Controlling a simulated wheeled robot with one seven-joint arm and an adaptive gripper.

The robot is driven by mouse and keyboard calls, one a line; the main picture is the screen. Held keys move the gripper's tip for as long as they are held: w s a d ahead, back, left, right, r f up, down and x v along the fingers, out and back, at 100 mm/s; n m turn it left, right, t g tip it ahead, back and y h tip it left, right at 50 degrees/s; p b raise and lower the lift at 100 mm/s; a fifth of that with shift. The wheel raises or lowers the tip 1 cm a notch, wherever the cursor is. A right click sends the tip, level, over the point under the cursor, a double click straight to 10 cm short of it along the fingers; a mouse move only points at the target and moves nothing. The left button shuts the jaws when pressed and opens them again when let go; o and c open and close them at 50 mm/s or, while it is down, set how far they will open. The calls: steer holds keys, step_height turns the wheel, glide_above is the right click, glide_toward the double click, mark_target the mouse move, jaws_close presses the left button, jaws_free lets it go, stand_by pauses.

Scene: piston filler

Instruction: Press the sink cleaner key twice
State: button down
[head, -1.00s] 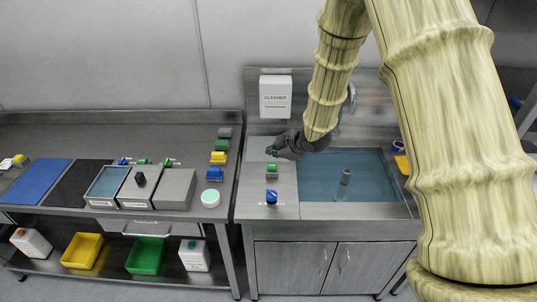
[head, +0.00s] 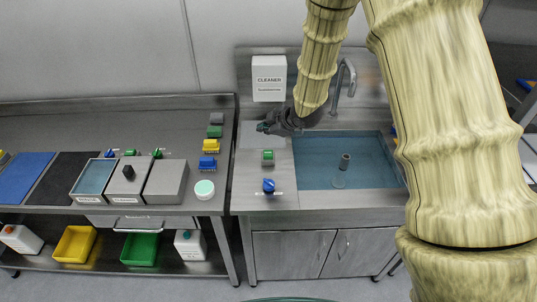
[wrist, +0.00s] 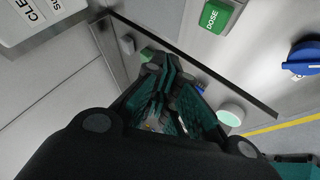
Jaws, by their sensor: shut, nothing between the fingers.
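The green cleaner key (head: 267,157) sits on the steel panel left of the sink. In the wrist view it is the green key marked DOSE (wrist: 217,16) at the top. The white box marked CLEANER (head: 269,78) is on the wall behind the panel; part of it shows in the wrist view (wrist: 40,20). My gripper (head: 264,127) is over the back of the panel, behind the key and apart from it. Its teal-padded fingers (wrist: 158,100) are shut and empty.
A blue knob (head: 268,186) is in front of the key. The sink basin (head: 320,178) with its tap (head: 345,75) lies to the right. The left bench (head: 120,208) holds bins, mats and coloured blocks. A pale green round button (head: 204,188) sits near its right end.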

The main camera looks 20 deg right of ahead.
mark_target(266, 154)
steer(key=f, duration=0.1)
steer(key=w+f+b, duration=0.1)
steer(key=f, duration=0.1)
steer(key=shift+w, duration=0.1)
steer(key=shift+s+f+b, duration=0.5)
steer(key=shift+f+b, duration=0.2)
steer(key=shift+b, duration=0.15)
steer(key=shift+s+f+b, duration=0.2)
steer(key=shift+s+b, duration=0.1)
steer(key=f, duration=0.1)
steer(key=w+f+b, duration=0.1)
steer(key=f, duration=0.1)
steer(key=shift+s, duration=0.25)
steer(key=shift+w, duration=0.15)
steer(key=shift+f+b, duration=0.15)
steer(key=shift+b, duration=0.2)
